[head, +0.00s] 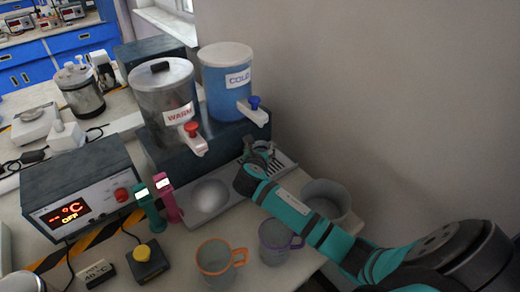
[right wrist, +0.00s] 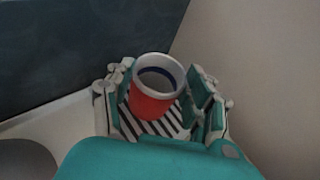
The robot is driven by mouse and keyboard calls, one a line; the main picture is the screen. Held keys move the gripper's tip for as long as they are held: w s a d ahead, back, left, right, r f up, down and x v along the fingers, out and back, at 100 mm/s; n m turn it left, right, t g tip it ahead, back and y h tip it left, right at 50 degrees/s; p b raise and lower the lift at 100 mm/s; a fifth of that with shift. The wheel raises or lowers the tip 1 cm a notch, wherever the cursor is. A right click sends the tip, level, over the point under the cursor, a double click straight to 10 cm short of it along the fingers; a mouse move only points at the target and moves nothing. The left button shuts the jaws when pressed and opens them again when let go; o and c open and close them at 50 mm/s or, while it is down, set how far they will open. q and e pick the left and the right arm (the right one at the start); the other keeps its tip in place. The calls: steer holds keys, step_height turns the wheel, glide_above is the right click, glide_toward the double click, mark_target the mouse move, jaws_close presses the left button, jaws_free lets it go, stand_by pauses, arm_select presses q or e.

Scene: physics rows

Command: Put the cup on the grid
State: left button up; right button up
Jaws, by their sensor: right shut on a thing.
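My right gripper (head: 262,152) reaches in from the right, by the metal tray under the dispensers. In the right wrist view my right gripper (right wrist: 165,100) is shut on a red cup (right wrist: 150,106) with a pale rim and a dark blue band inside. The cup is upright and looks empty. The black-and-white slatted grid (right wrist: 127,121) shows below and around it; I cannot tell whether the cup's base touches the slats. In the head view the grid (head: 284,163) is partly covered by my gripper and the cup is hidden. My left gripper is not in view.
Blue "COLD" (head: 225,85) and metal "WARM" (head: 165,100) dispensers stand behind the tray, with taps nearby. An orange-rimmed mug (head: 214,262), a purple-handled mug (head: 274,243) and a grey round container (head: 327,197) stand near my arm. A heater box (head: 80,185) is left.

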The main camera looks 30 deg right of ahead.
steer(key=o, duration=1.2)
steer(key=shift+o, duration=0.2)
steer(key=shift+s+a+r, duration=0.1)
steer(key=shift+r, duration=0.05)
steer(key=v, duration=1.1)
steer(key=shift+s+a, duration=0.25)
steer(key=shift+s, duration=0.05)
steer(key=shift+r, duration=0.1)
